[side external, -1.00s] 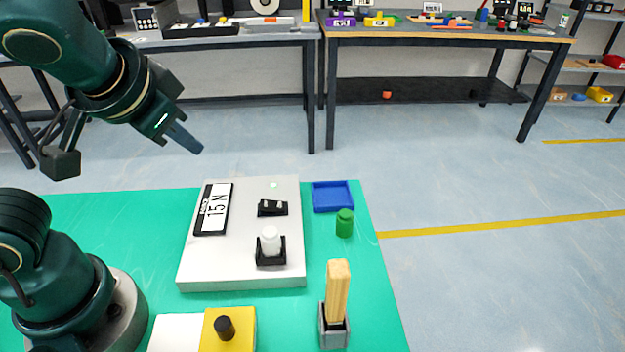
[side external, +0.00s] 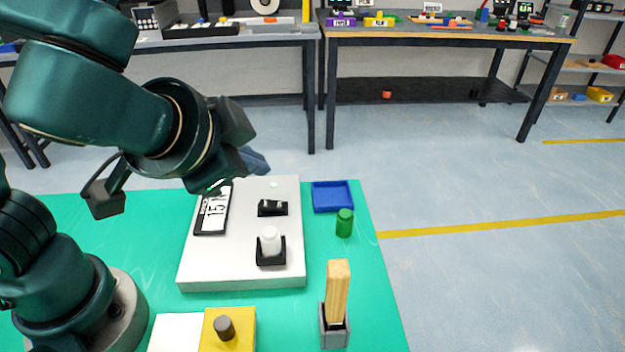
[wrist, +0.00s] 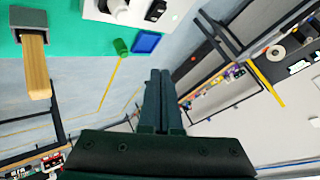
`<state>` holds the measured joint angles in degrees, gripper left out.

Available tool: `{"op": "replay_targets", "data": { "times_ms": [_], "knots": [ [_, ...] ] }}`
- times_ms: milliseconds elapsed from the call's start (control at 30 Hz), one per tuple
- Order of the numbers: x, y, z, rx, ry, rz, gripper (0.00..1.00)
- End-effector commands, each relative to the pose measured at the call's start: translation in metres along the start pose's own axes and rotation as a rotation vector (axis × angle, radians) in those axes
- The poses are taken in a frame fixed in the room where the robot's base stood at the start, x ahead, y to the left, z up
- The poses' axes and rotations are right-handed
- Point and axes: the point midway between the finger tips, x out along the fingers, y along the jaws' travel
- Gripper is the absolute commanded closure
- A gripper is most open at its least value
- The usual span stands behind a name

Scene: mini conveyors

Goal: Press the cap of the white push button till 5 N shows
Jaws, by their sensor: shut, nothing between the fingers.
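The white push button (side external: 270,238) stands upright in a black holder on a light grey panel (side external: 228,270) on the green mat. A display plate (side external: 213,210) on the panel's left reads about "15 N", partly hidden by my arm. My gripper (side external: 255,162) is shut and empty, in the air above the panel's far edge, up and left of the button and apart from it. In the wrist view my closed fingers (wrist: 160,90) point away from the panel, and the white button (wrist: 113,6) shows at the top edge, cut off.
A black rocker switch (side external: 272,208) sits behind the button, with a small pale green light (side external: 273,185) beyond. Right of the panel are a blue tray (side external: 332,196) and green cylinder (side external: 345,223). A wooden block (side external: 338,290) stands upright in a grey holder in front. A yellow box (side external: 235,325) has a dark knob.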

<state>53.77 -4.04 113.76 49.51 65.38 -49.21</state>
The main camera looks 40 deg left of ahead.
Motion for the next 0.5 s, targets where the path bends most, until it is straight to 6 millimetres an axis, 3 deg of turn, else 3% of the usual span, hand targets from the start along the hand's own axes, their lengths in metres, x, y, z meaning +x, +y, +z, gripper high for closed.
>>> {"op": "replay_targets", "data": {
  "times_ms": [500],
  "knots": [
    [0.042, 0.030, 0.032, 0.007, -0.005, -0.001, 1.00]
  ]
}}
